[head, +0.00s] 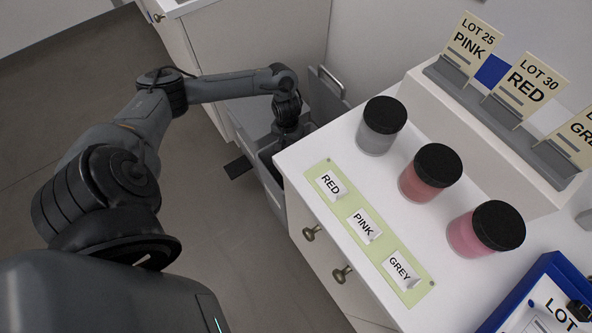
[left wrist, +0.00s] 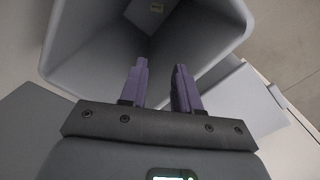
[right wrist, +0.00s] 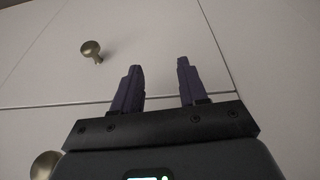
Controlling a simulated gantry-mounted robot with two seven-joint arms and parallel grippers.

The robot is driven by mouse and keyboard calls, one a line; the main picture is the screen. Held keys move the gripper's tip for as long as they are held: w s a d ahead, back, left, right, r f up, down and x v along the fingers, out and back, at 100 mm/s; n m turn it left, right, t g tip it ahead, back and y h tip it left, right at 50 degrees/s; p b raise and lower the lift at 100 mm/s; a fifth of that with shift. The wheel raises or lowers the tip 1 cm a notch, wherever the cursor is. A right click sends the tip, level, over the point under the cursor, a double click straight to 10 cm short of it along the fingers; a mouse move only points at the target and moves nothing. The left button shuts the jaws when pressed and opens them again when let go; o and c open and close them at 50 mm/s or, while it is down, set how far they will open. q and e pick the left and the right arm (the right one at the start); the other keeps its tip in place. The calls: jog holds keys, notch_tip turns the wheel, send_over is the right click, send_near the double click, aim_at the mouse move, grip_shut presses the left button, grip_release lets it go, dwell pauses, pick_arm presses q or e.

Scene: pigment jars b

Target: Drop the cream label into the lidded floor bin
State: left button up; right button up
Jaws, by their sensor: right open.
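The floor bin (head: 272,183) stands beside the white cabinet in the head view, with its lid (head: 328,84) raised. The left wrist view looks down into the grey bin (left wrist: 85,45). A small pale label (left wrist: 156,7) lies deep inside it, near the top edge of that view; its print is too small to read. My left gripper (left wrist: 159,66) is over the bin's mouth, its fingers apart and nothing between them. In the head view its fingertips are hidden. My right gripper (right wrist: 160,62) is open and empty in front of the cabinet's pale drawer fronts.
On the cabinet top stand three black-lidded jars: grey (head: 381,126), red (head: 430,173) and pink (head: 485,229). A green strip (head: 346,206) holds white RED, PINK and GREY labels. Cream lot cards (head: 527,88) stand in a rack behind. A blue-edged board (head: 535,285) lies at right.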

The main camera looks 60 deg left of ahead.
pick_arm(q)
notch_tip(320, 180, up, 10)
jog(key=p, duration=0.4)
